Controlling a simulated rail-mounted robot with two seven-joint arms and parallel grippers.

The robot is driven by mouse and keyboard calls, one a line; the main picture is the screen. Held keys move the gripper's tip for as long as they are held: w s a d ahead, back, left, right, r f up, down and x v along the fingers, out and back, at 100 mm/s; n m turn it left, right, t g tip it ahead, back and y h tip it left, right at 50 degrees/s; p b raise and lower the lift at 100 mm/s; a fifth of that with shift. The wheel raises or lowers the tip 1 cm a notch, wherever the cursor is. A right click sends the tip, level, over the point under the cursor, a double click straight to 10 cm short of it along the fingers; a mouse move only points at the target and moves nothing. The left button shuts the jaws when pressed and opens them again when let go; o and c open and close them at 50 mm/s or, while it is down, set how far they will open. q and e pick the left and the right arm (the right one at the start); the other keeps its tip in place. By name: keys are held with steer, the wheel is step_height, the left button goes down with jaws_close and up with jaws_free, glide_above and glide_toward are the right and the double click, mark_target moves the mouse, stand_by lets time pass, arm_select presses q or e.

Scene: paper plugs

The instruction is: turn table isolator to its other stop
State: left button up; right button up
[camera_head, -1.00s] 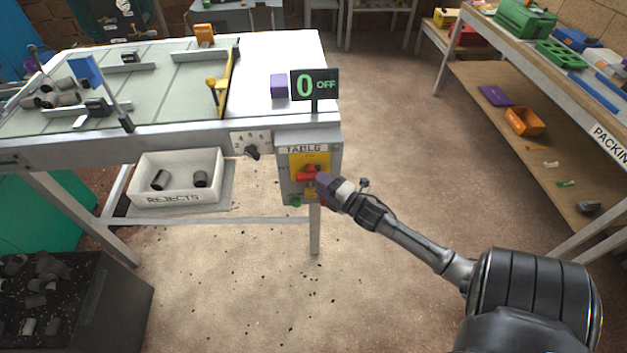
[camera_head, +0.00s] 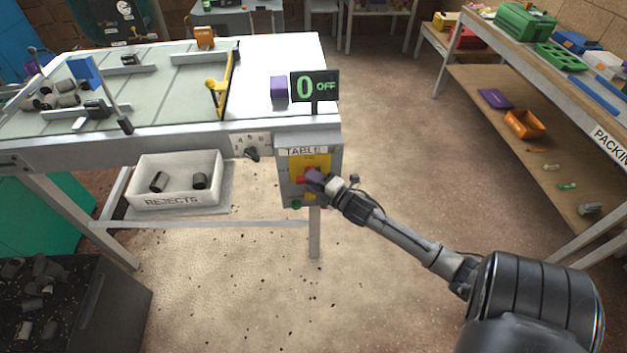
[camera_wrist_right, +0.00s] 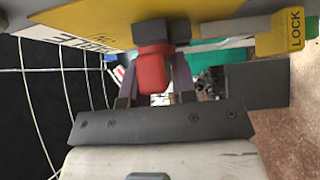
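The table isolator is a red handle (camera_head: 303,179) on a yellow plate (camera_head: 322,160), on the grey panel marked TABLE at the table's front right corner. My right gripper (camera_head: 314,180) is at the handle and partly hides it. In the right wrist view the red handle (camera_wrist_right: 153,72) sits between my two purple fingers (camera_wrist_right: 155,82). The fingers stand apart on either side, with narrow gaps that look clear of the handle. A yellow LOCK tag (camera_wrist_right: 293,31) is at the right there. The display (camera_head: 315,86) above the panel reads 0 OFF. My left gripper is not in view.
A black selector knob (camera_head: 252,154) is on the table edge left of the panel, and a green button (camera_head: 296,205) is low on it. A REJECTS tray (camera_head: 178,200) is under the table. A packing bench (camera_head: 590,120) stands right. The floor between is clear.

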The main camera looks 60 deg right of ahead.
steer(key=shift+c, duration=1.6)
steer(key=m+t+b, duration=0.1)
steer(key=m+t+h+b, duration=0.1)
steer(key=m, duration=0.1)
steer(key=m+t+h+b, duration=0.1)
steer(key=m, duration=0.1)
steer(key=shift+f, duration=0.35)
steer(key=m+t+h+b, duration=0.2)
steer(key=m+h, duration=0.1)
steer(key=m, duration=0.1)
steer(key=shift+w+a, duration=0.1)
steer(key=m+g+h+b, duration=0.1)
steer(key=m+h, duration=0.3)
steer(key=m, duration=0.1)
steer(key=m+g+h+b, duration=0.1)
steer(key=m+h, duration=0.3)
steer(key=shift+w+f+m, duration=0.1)
steer(key=shift+m, duration=0.3)
steer(key=shift+a+m+g+h+b, duration=0.1)
steer(key=shift+m+g+h+b, duration=0.05)
steer(key=shift+m+g+h, duration=1.5)
steer(key=shift+m+g+h+b, duration=0.15)
steer(key=shift+m+g+h, duration=0.85)
steer(key=shift+m, duration=1.25)
steer(key=shift+m+g+h, duration=0.25)
steer(key=shift+m+h, duration=0.15)
steer(key=shift+h, duration=0.05)
